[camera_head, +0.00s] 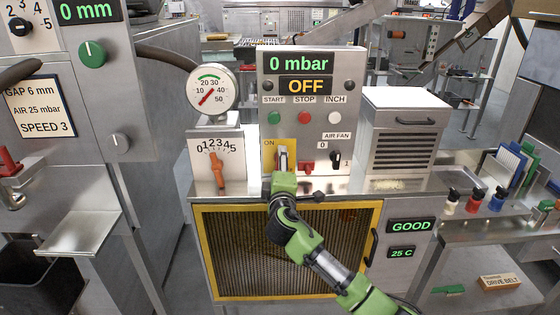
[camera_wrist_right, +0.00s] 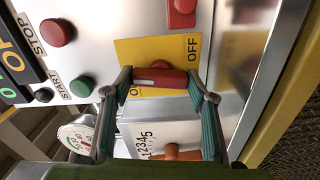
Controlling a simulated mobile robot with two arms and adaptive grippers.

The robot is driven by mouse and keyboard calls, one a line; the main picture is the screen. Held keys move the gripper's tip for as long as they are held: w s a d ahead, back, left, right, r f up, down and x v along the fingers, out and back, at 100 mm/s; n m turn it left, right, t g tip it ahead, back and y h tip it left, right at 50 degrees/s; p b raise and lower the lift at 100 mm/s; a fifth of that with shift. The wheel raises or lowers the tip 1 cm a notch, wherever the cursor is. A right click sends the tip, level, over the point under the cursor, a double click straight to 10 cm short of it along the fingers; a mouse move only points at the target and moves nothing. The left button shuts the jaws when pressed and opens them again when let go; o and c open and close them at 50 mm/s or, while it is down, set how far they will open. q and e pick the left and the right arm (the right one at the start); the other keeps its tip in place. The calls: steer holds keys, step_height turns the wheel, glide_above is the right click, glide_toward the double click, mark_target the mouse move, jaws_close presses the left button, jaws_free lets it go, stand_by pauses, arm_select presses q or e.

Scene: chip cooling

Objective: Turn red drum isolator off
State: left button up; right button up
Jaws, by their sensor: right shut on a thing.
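The red drum isolator (camera_wrist_right: 160,77) is a red handle on a yellow plate (camera_wrist_right: 140,48) marked ON and OFF. In the right wrist view the handle lies lengthwise across the picture, with a pale mark at its ON-side end. My right gripper (camera_wrist_right: 160,82) has one finger at each end of the handle and is shut on it. In the head view the gripper (camera_head: 282,162) reaches the yellow plate (camera_head: 269,150) from below and hides the handle. ON shows at the plate's upper left there; OFF is hidden. My left gripper is in neither view.
A red block (camera_head: 307,167) and a black AIR FAN knob (camera_head: 335,158) sit just right of the plate. Above are the green START (camera_head: 274,117), red STOP (camera_head: 304,117) and white INCH (camera_head: 335,117) buttons. A numbered box with an orange lever (camera_head: 219,172) stands left.

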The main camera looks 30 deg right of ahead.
steer(key=shift+n+p, duration=0.4)
steer(key=shift+n, duration=0.5)
steer(key=shift+f, duration=0.1)
steer(key=o, duration=1.1)
steer(key=v, duration=1.2)
steer(key=shift+s, duration=0.1)
